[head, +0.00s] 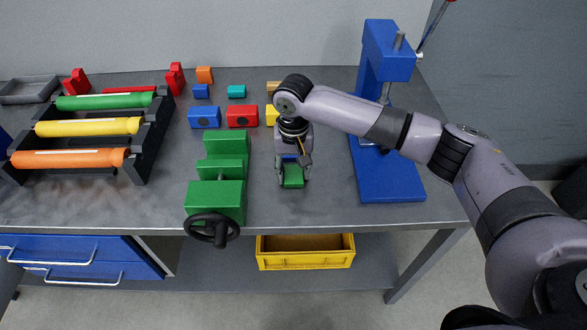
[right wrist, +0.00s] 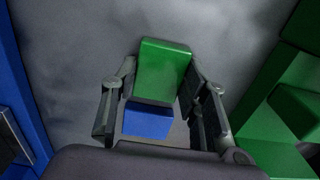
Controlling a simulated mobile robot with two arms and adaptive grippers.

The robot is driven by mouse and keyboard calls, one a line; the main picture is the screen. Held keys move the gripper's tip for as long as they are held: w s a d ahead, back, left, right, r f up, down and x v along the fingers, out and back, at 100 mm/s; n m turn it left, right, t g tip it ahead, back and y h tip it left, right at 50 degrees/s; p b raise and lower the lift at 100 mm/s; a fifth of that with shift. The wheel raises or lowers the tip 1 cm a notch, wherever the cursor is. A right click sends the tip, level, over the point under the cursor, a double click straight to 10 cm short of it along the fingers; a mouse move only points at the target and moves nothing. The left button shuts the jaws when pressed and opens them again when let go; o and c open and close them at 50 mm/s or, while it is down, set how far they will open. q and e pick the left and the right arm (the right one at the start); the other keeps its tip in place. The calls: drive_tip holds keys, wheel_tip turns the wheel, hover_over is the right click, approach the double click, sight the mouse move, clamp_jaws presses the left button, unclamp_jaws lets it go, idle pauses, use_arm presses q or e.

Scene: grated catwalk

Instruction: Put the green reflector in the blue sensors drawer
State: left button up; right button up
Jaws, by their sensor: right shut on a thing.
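My right gripper (head: 293,178) is shut on the green reflector (head: 293,175), low over the bench between the green vise and the blue press. In the right wrist view the green reflector (right wrist: 163,70) sits between the two fingers, with a blue part (right wrist: 147,121) against its near end. I cannot tell whether the reflector touches the bench. Two blue drawers show under the bench at the lower left, an upper one (head: 75,243) and a lower one (head: 135,271), both with metal handles. They look shut; no label is readable. My left gripper is not in view.
The green vise (head: 217,175) stands left of my gripper, the blue press (head: 385,180) right of it. Blue (head: 205,117) and red (head: 242,116) blocks lie behind. A black rack (head: 150,140) holds coloured rolls. A yellow bin (head: 305,262) stands under the bench.

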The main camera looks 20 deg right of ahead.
drive_tip(key=shift+f, duration=0.1)
drive_tip(key=o, duration=1)
